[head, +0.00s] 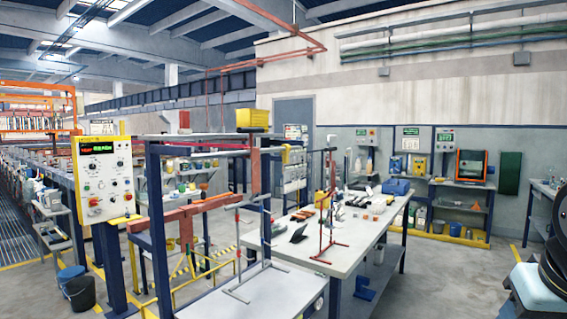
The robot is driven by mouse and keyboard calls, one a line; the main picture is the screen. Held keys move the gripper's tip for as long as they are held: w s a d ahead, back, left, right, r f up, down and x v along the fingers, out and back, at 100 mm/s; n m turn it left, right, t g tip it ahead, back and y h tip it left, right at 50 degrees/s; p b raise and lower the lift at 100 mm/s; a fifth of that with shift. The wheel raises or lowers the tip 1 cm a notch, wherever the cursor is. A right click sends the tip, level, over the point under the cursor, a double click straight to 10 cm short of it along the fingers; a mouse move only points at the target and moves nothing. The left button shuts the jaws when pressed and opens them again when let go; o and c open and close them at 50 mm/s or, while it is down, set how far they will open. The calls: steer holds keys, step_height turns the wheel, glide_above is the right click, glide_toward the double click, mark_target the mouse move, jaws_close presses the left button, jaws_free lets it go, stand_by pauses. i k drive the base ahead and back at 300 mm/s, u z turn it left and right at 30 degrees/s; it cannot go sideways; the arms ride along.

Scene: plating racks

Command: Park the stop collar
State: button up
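I cannot make out the stop collar for certain; any small ring on the stands or tables is too small to tell at this distance. A red upright stand (326,215) with a flat splayed foot stands on the long white worktable (352,243). A second stand (239,262), a grey and red frame on long feet, stands on the lower white bench (262,296) in front. My gripper is not in view. A dark, rounded arm part with a pale piece under it shows at the right edge, likely mine.
A yellow control panel (103,178) stands on a blue post at left. A blue and red frame (196,207) rises beside the bench. Small parts and a blue case (396,186) lie on the worktable. Buckets (80,292) stand on the floor at left. Floor right of the worktable is clear.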

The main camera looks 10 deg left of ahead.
mark_target(285, 154)
steer(key=u, duration=1.2)
steer(key=i, duration=0.95)
